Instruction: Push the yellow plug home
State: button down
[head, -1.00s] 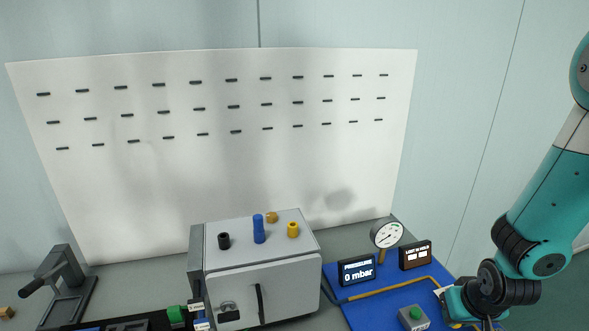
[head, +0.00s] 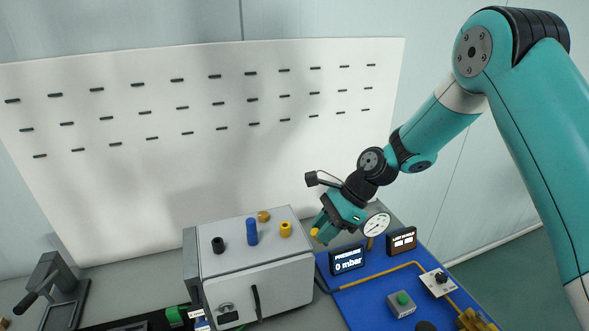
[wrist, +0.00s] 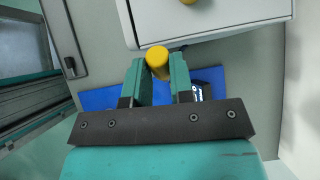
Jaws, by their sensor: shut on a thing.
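My gripper (head: 325,222) is shut on the yellow plug (wrist: 157,60), which sticks out between the fingertips in the wrist view. In the head view the plug's yellow end (head: 315,232) shows just right of the grey box (head: 260,290), apart from it. The box top carries a yellow ring-shaped fitting (head: 285,230), a tall blue one (head: 252,231), a black one (head: 218,245) and a brownish-orange one (head: 264,216). The fingers hide part of the plug.
A round gauge (head: 376,225), a pressure display (head: 347,259) reading 0 mbar and a second display (head: 401,242) stand on the blue mat (head: 370,311). A green button box (head: 401,303) is in front. A lever stand (head: 50,293) is far left. A slotted white panel (head: 200,140) rises behind.

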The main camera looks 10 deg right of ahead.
jog(key=w+a+r+m+t+y+p, duration=0.2)
jog(key=a+r+m+t+y, duration=0.3)
jog(key=r, duration=0.7)
jog(key=shift+a+t+y+p, duration=0.3)
jog(key=shift+a+y+p, duration=0.15)
jog(key=shift+a, duration=0.3)
jog(key=shift+d+r+p, duration=0.1)
jog(key=shift+r+p, duration=0.15)
jog(key=shift+p, duration=0.25)
jog(key=shift+f+b, duration=1.65)
jog(key=shift+f, duration=1.3)
jog(key=shift+p, duration=0.8)
jog(key=shift+f+b, duration=1.15)
jog(key=shift+f, duration=0.85)
